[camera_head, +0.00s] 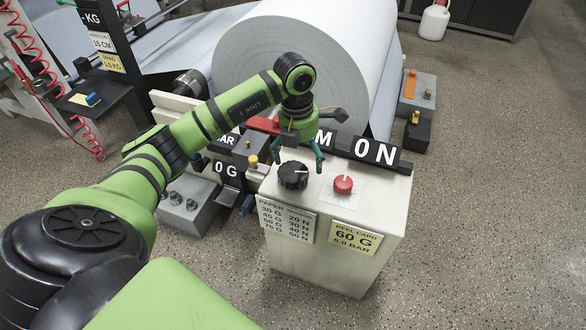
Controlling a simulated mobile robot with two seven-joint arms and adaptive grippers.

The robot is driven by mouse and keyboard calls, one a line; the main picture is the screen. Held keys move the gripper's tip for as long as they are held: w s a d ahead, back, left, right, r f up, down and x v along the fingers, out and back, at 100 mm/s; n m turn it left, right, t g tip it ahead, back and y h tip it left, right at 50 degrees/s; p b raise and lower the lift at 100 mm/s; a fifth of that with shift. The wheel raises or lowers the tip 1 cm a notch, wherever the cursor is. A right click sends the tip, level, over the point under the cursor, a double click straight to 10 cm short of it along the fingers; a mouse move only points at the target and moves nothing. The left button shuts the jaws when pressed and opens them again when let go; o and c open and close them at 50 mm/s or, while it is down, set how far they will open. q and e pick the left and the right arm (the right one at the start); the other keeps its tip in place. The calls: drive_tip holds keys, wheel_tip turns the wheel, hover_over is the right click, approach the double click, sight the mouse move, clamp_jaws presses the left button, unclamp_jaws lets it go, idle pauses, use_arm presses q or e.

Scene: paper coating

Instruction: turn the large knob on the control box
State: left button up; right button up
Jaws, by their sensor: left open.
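The control box (330,262) is a cream cabinet in the middle of the head view. The large knob (293,176) is black and round with a white pointer mark, and sits at the left of the box's top. A smaller red knob (343,184) is to its right on a white plate. My left gripper (299,160) points down over the box top, its green-tipped fingers spread apart and empty. Its fingers appear just above and behind the large knob; I cannot tell whether they touch it. The gripper partly hides the black display along the box's back edge. My right gripper is not in view.
A big paper roll (290,55) stands behind the box. A paper tension card (286,219) and a yellow reel card (356,238) are on the box's front. A grey unit with small knobs (188,203) is at the left. The floor at the right is clear.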

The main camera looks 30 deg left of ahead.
sight(293, 172)
use_arm(q)
drive_tip(key=shift+s+a+r+y, duration=0.15)
drive_tip(key=shift+a+y, duration=0.25)
drive_tip(key=shift+a, duration=0.85)
wheel_tip(293, 172, down, 7)
drive_tip(key=shift+r+b, duration=0.1)
drive_tip(key=shift+b, duration=0.35)
drive_tip(key=shift+d, duration=0.1)
drive_tip(key=c, duration=1.2)
